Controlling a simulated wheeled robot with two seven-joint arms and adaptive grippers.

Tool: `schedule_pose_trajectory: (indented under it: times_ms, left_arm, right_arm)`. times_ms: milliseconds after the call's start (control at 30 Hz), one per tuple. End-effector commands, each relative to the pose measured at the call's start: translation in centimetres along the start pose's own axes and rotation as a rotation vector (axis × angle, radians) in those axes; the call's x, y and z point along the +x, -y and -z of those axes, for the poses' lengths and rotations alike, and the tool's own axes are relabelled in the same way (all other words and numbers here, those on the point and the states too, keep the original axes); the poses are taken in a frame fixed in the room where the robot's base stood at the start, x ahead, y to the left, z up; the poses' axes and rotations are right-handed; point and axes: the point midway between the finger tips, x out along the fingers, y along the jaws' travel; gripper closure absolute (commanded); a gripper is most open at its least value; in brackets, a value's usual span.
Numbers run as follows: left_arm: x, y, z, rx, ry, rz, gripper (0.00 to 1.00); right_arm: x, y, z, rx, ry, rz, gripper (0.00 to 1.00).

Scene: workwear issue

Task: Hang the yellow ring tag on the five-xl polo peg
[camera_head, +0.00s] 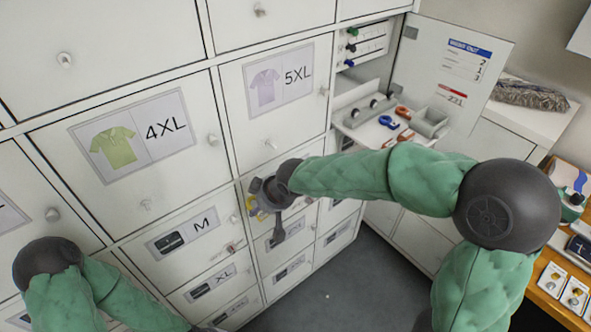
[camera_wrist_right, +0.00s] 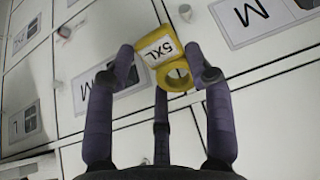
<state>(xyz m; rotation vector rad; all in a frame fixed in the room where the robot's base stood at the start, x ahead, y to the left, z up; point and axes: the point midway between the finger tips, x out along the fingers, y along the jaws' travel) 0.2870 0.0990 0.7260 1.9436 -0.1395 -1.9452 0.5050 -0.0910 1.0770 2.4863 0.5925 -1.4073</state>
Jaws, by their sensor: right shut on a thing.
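The yellow ring tag (camera_wrist_right: 160,48), with a white label reading 5XL, is in my right gripper (camera_wrist_right: 165,62), which is shut on it. In the head view a bit of yellow (camera_head: 251,203) shows at my right gripper (camera_head: 262,200), below the 5XL polo door (camera_head: 294,112). That door carries a purple polo picture, a small peg (camera_head: 270,145) under its label and another knob (camera_head: 324,92) at its right edge. The tag is apart from both.
The 4XL door (camera_head: 160,165) with a green polo is on the left. Smaller drawers, including M (camera_head: 205,224) and XL (camera_head: 213,280), lie below, with their own knobs. An open door (camera_head: 425,65) and a pull-out shelf (camera_head: 366,130) with small items stand at the right.

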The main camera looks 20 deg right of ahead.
Motion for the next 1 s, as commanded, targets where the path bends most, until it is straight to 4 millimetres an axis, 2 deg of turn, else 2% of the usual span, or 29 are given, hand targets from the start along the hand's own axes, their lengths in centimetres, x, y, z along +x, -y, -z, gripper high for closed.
schedule_pose_trajectory:
  times_ms: [100,300,767,1000]
  left_arm:
    - [0.1,0.0,0.0,0.000,0.001,0.000,0.60]
    - [0.1,0.0,0.0,0.000,0.000,0.000,0.60]
    - [0.2,0.1,0.0,0.000,0.000,0.000,0.60]
    - [0.3,0.1,0.0,0.000,0.000,0.000,0.60]
  right_arm:
    - [-0.1,-1.4,0.3,0.017,-0.088,-0.009,0.64]
    - [-0.5,-3.1,0.9,0.031,-0.203,-0.021,0.64]
    - [-1.7,-5.6,1.5,0.052,-0.393,-0.042,0.64]
    - [-3.0,-7.2,1.7,0.062,-0.513,-0.058,0.64]
